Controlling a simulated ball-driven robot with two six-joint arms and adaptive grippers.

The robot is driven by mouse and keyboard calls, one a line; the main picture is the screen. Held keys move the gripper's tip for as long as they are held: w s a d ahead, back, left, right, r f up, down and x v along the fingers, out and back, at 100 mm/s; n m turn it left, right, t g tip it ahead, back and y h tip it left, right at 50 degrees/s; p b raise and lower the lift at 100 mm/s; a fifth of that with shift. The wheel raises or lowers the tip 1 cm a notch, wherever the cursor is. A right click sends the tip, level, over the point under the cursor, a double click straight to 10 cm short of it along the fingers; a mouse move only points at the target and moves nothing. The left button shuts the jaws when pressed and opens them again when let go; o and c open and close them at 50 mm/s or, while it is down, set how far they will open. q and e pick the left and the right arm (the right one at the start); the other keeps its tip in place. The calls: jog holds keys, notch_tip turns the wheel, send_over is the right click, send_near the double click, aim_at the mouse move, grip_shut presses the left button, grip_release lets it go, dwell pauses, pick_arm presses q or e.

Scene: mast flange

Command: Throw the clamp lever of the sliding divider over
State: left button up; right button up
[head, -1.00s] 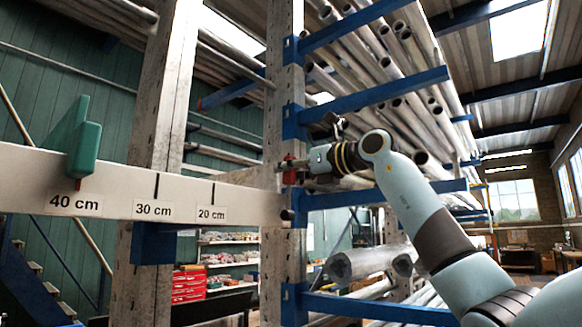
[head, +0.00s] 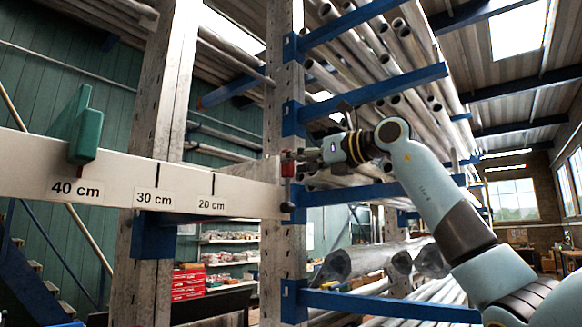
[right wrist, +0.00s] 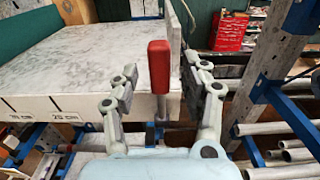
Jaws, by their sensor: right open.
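The clamp lever has a red grip (right wrist: 159,67) on a grey shaft; it stands upright in the right wrist view. It also shows as a small red piece in the head view (head: 288,168), at the right end of the white marked beam (head: 120,180). My right gripper (right wrist: 161,82) is open, with one finger on each side of the red grip and visible gaps to both. In the head view the gripper (head: 299,160) is just right of the lever. A thin upright plate (right wrist: 174,40) stands behind the grip. My left gripper is not in view.
A green block (head: 86,133) sits on the beam near the 40 cm label. A steel post (head: 284,90) and blue rack arms (head: 375,90) loaded with pipes stand close around my right arm. Red boxes (head: 188,283) stand low behind.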

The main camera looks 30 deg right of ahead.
jog(key=shift+b+v, duration=1.35)
jog(key=shift+v, duration=1.15)
jog(key=shift+f, duration=0.1)
